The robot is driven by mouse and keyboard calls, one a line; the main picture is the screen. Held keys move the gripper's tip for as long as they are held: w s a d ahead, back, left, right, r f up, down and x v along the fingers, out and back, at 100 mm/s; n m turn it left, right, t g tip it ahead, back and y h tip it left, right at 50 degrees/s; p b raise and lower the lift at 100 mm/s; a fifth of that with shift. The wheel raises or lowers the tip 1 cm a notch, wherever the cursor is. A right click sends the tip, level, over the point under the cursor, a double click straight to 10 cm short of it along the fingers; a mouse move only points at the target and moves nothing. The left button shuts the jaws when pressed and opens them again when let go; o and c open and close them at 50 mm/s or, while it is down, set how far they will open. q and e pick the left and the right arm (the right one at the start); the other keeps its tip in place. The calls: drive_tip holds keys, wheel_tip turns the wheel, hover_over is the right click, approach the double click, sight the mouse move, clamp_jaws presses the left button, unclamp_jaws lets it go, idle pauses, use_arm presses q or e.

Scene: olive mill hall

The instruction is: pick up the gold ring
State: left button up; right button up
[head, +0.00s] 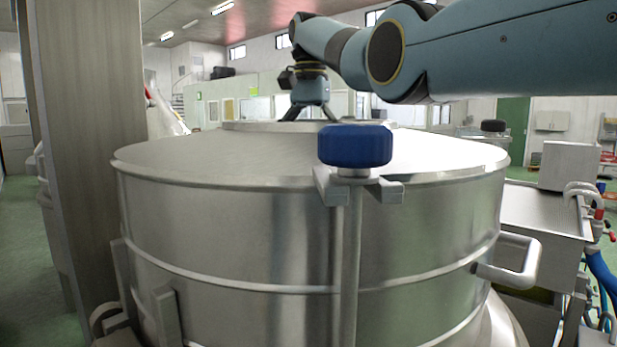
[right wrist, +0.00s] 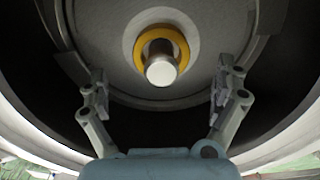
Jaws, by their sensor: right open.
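The gold ring (right wrist: 160,32) shows in the right wrist view, around a short pale metal post (right wrist: 161,70) near the top centre. The post hides part of the ring's lower side. The ring cannot be seen in the head view. My right gripper (head: 311,114) is over the far part of a big steel vessel's lid in the head view. In the right wrist view the right gripper (right wrist: 161,82) has its two fingers spread wide, one on each side below the ring. Nothing is between them and they appear apart from the ring. My left gripper is not in view.
The steel vessel (head: 230,235) fills the middle of the head view. A blue clamp knob (head: 355,146) stands up at its near rim, and a side handle (head: 508,262) juts out right. A grey column (head: 85,150) stands at the left. A metal bench (head: 545,215) is at the right.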

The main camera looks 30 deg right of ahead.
drive_tip(key=shift+a+f, duration=0.1)
drive_tip(key=shift+f, duration=0.25)
wheel_tip(320, 180, down, 4)
drive_tip(key=p, duration=0.2)
drive_tip(key=shift+w+r+p, duration=0.1)
drive_tip(key=shift+r+p, duration=0.15)
drive_tip(key=shift+p, duration=0.1)
drive_tip(key=shift+d+f, duration=0.2)
drive_tip(key=shift+f, duration=0.3)
drive_tip(key=shift+a, duration=0.1)
drive_tip(key=shift+c, duration=1.4)
drive_tip(key=c, duration=1.1)
